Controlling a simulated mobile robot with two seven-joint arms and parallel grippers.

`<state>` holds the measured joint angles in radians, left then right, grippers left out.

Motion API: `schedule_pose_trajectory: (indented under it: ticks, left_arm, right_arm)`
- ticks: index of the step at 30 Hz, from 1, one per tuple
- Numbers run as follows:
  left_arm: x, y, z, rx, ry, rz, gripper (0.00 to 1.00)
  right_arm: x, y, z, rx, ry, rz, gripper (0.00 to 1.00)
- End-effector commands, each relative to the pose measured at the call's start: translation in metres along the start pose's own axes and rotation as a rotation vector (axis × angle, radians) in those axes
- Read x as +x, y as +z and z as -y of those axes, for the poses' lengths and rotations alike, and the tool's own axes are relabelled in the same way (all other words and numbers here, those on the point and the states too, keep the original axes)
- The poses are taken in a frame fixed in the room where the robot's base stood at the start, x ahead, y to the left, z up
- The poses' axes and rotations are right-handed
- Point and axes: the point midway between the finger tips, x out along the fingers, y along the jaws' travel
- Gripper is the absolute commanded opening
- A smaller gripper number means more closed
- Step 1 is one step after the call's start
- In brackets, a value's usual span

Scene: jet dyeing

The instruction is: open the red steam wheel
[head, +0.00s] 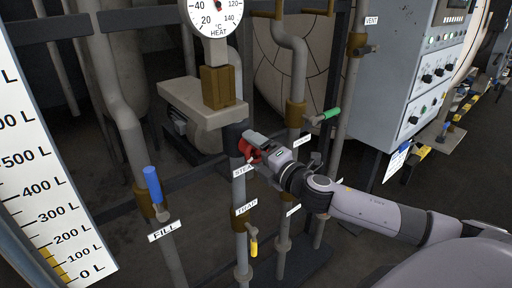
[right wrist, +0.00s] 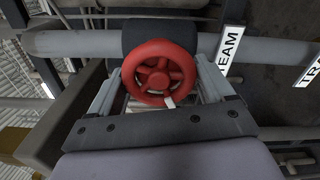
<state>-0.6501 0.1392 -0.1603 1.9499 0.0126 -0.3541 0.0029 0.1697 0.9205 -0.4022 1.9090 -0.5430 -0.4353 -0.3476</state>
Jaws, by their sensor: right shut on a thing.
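The red steam wheel (head: 248,151) sits on a vertical pipe in the middle of the head view, partly hidden by my right gripper (head: 257,144). In the right wrist view the red wheel (right wrist: 159,72) shows nearly whole, with its spokes and a small white mark at its lower rim. My right gripper (right wrist: 162,88) has a finger on each side of the wheel and is shut on it. A "STEAM" label (head: 245,170) is just below the wheel, partly covered. My left gripper is not in view.
A blue-handled fill valve (head: 153,185) stands to the left, a green handle (head: 327,114) to the right, and a yellow handle (head: 254,247) below. A heat gauge (head: 215,15) is above. A grey control cabinet (head: 405,85) stands at the right.

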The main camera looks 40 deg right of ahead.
Motion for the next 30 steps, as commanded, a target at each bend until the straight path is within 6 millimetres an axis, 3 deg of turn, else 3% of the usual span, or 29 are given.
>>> schedule_pose_trajectory:
  ticks: [15, 30]
  left_arm:
    - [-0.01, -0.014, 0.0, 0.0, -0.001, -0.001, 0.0]
    - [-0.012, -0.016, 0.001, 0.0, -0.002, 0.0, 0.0]
  right_arm:
    - [0.0, 0.0, 0.002, -0.443, -0.001, -0.002, 0.51]
    - [0.0, 0.001, 0.003, -0.617, -0.001, -0.001, 0.51]
